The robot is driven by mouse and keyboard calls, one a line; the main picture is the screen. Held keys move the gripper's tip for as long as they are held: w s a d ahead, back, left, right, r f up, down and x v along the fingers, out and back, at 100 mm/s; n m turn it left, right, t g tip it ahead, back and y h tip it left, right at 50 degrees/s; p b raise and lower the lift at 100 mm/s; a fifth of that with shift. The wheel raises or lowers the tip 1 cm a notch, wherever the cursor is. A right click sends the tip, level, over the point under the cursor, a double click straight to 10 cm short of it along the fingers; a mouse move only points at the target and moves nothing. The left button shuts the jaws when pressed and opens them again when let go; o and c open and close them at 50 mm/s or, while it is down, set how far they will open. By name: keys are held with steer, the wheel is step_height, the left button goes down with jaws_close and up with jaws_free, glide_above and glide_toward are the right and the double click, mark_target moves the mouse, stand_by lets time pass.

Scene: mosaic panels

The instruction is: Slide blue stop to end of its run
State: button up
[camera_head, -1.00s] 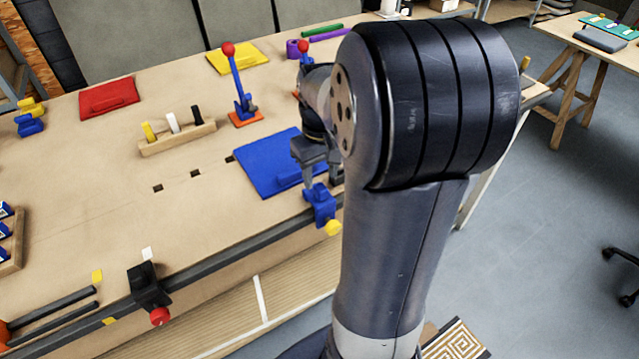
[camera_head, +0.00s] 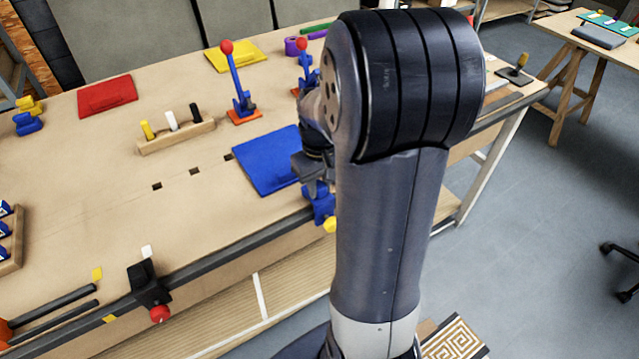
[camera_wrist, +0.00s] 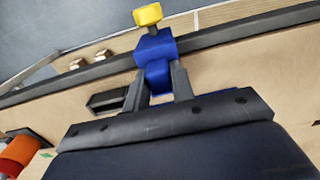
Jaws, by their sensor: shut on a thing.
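The blue stop (camera_head: 319,207) sits on the dark rail (camera_head: 225,254) along the bench's front edge, with a yellow knob (camera_head: 330,226) on its front. My gripper (camera_head: 318,188) is over it from behind. In the wrist view, my gripper (camera_wrist: 158,92) is shut on the upright part of the blue stop (camera_wrist: 155,50), one finger on each side. The yellow knob (camera_wrist: 147,14) points away from the gripper there. My arm hides the rail to the right of the stop in the head view.
A black stop with a red knob (camera_head: 150,289) sits on the rail at the left. A blue panel (camera_head: 266,161) lies just behind the gripper. Orange-based levers (camera_head: 243,117) and a wooden block with handles (camera_head: 177,137) stand farther back. The rail between the two stops looks clear.

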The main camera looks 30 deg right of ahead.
jaws_close()
steer(key=shift+a, duration=0.15)
steer(key=a, duration=1.7)
steer(key=shift+s, duration=0.3)
steer(key=shift+o, duration=0.8)
jaws_free()
steer(key=shift+o, duration=1.4)
steer(key=shift+a, duration=0.15)
steer(key=shift+o, duration=0.8)
